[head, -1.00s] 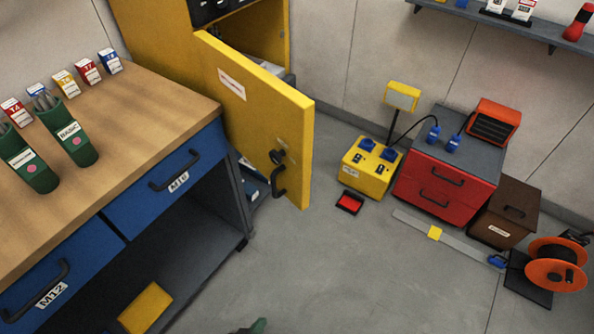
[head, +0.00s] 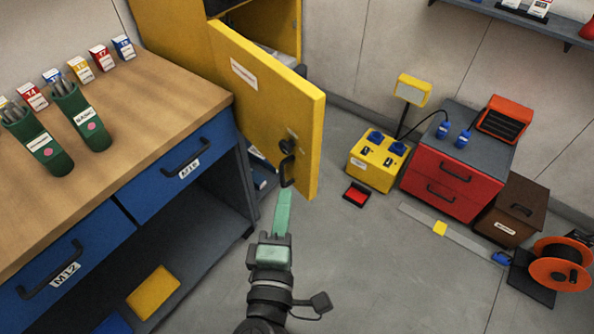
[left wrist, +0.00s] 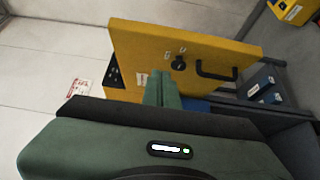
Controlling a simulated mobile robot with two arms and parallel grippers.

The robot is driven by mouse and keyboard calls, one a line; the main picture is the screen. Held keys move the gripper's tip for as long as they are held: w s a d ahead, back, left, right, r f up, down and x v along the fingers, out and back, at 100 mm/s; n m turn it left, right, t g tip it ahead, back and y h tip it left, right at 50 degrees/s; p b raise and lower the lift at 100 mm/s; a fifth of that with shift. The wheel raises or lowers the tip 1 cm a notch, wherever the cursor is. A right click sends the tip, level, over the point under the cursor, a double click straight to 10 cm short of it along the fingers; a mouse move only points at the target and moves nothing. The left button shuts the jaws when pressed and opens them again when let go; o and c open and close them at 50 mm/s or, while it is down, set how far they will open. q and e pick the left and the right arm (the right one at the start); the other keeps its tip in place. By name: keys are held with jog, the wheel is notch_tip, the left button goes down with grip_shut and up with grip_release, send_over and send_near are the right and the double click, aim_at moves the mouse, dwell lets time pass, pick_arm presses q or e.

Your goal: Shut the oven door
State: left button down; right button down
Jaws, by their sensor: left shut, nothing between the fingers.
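The yellow oven door (head: 262,105) stands open in the head view, swung out from the yellow cabinet (head: 170,40). A white label is on its face, and a dark knob and a black handle (head: 288,166) are near its free edge. The door (left wrist: 150,45) also shows in the left wrist view, with its handle (left wrist: 216,70). My left gripper (head: 283,200) is shut and empty, its green fingers pointing up at the door's lower free corner, just below the handle. I cannot tell whether it touches the door. My right gripper is not in view.
A wooden-topped bench (head: 150,110) with blue drawers stands left of the door. A yellow power box (head: 375,165), a red drawer unit (head: 450,180), a brown box (head: 512,208) and an orange cable reel (head: 560,265) are on the right. The grey floor between is mostly clear.

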pick_arm(q)
jog(key=p, duration=0.2)
send_near(307, 140)
jog(key=w+a, duration=0.2)
jog(key=w, duration=0.2)
jog(key=shift+w+d+r, duration=0.1)
jog(key=shift+w+d, duration=0.35)
jog(key=shift+d, duration=0.2)
jog(key=shift+w+d+r, duration=0.1)
jog(key=shift+w+d, duration=0.35)
jog(key=shift+d, duration=0.2)
